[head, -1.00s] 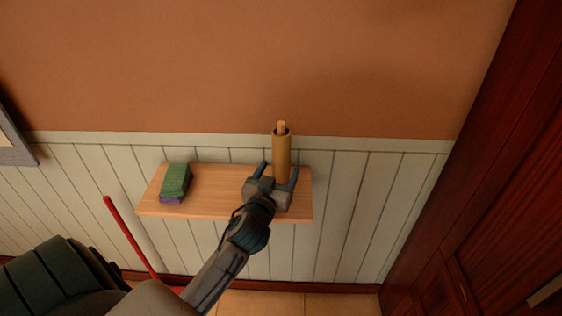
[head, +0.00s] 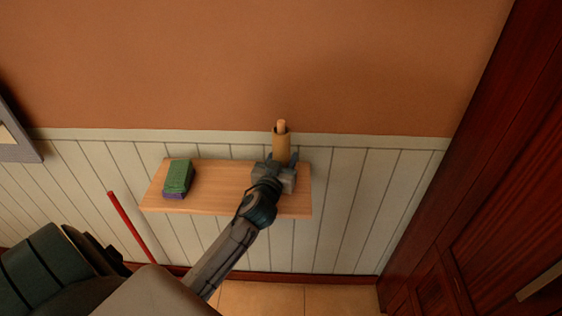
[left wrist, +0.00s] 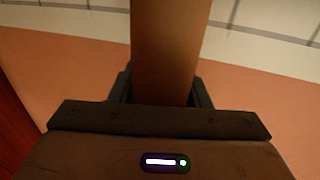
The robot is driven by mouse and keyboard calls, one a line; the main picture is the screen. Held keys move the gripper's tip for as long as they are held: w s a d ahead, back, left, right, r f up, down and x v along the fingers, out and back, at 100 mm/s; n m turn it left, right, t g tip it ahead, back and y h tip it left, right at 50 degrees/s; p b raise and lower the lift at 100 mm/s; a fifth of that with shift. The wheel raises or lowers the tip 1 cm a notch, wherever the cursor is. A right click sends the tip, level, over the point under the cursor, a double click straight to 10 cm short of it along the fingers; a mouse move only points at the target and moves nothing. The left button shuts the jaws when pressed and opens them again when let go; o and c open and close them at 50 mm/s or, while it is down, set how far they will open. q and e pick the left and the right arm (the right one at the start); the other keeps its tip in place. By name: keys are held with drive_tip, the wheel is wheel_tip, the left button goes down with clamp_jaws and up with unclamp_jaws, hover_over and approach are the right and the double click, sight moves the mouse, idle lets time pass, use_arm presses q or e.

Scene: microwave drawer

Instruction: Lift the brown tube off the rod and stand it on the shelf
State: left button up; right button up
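The brown tube (head: 281,148) stands upright around a lighter wooden rod (head: 281,124), whose tip shows above the tube's top. The rod is at the right part of the wooden shelf (head: 222,187). My left gripper (head: 279,162) is at the lower part of the tube, with one finger on each side of it. The fingers look spread, with the tube between them. In the left wrist view the tube (left wrist: 167,45) runs up between the fingers; their tips are partly hidden behind it. The tube's lower end is hidden by my gripper. My right gripper is not in view.
A green block on a purple one (head: 177,178) lies at the shelf's left end. The middle of the shelf is bare. A red pole (head: 130,228) leans in front at the left. A dark red wooden cabinet (head: 480,180) stands at the right.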

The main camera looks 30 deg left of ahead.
use_arm(q)
drive_tip(key=shift+c, duration=0.9)
wheel_tip(320, 180, up, 28)
drive_tip(key=b, duration=0.2)
drive_tip(key=shift+b, duration=0.3)
drive_tip(key=shift+f, duration=0.15)
drive_tip(key=shift+f+b, duration=0.35)
drive_tip(key=shift+f, duration=0.25)
drive_tip(key=shift+f, duration=0.1)
